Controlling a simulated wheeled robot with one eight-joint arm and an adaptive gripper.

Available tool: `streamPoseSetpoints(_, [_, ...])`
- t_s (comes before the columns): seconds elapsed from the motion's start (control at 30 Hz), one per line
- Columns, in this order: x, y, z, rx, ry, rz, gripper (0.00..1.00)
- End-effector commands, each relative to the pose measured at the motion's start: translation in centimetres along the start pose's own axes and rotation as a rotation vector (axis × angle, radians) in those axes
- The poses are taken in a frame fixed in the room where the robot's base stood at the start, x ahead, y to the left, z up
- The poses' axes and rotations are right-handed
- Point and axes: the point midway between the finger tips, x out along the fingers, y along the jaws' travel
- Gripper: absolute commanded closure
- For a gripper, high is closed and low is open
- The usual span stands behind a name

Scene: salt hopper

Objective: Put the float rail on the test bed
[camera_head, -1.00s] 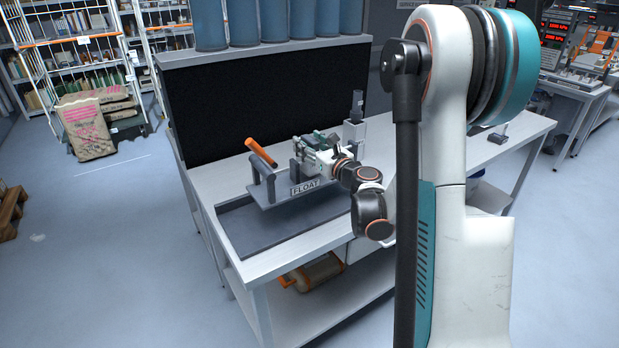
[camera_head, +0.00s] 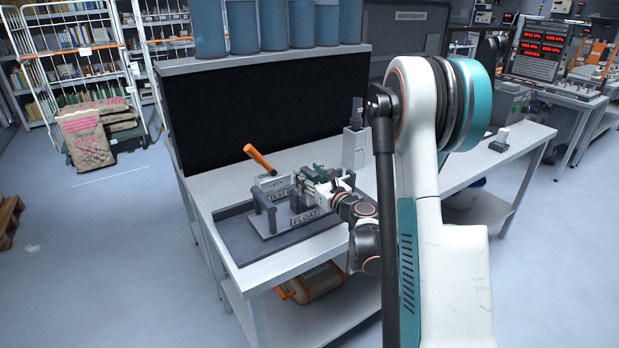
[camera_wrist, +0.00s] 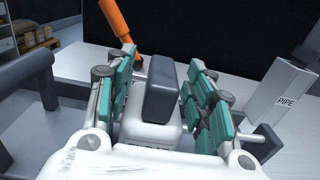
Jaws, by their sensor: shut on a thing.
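The float rail (camera_head: 270,226) is a grey plate with upright posts and a FLOAT label on its front. My gripper (camera_head: 318,181) is shut on a grey upright part of it. In the wrist view this grip part (camera_wrist: 162,90) stands between my green-padded fingers, and a dark post (camera_wrist: 32,80) shows to the left. The test bed (camera_head: 237,242) shows as a dark slab on the bench, with a partly hidden TEST label behind the rail. The rail is level, over or on the slab. I cannot tell if it touches.
An orange lever (camera_head: 260,159) leans up behind the rail. A grey PIPE holder (camera_head: 354,150) stands to the right, near my gripper. A black panel (camera_head: 265,110) closes the back. The bench's right part (camera_head: 470,165) is mostly clear.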

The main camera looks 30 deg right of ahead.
Motion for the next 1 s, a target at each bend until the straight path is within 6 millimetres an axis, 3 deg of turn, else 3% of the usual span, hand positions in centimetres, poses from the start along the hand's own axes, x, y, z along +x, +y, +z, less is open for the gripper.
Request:
streamPoseSetpoints(0.1, [0.0,0.0,-0.3,0.001,0.000,0.000,1.00])
streamPoseSetpoints(0.13, [0.0,0.0,-0.3,0.000,0.000,0.000,0.49])
streamPoseSetpoints(0.2, [0.0,0.0,-0.2,0.000,0.000,0.000,0.33])
streamPoseSetpoints(0.67, [0.0,0.0,0.2,0.000,0.000,0.000,0.31])
streamPoseSetpoints(0.87, [-3.3,-0.1,0.2,0.000,0.000,-0.003,0.31])
streamPoseSetpoints(1.0, [-6.5,-0.1,0.0,0.000,0.000,-0.003,0.31])
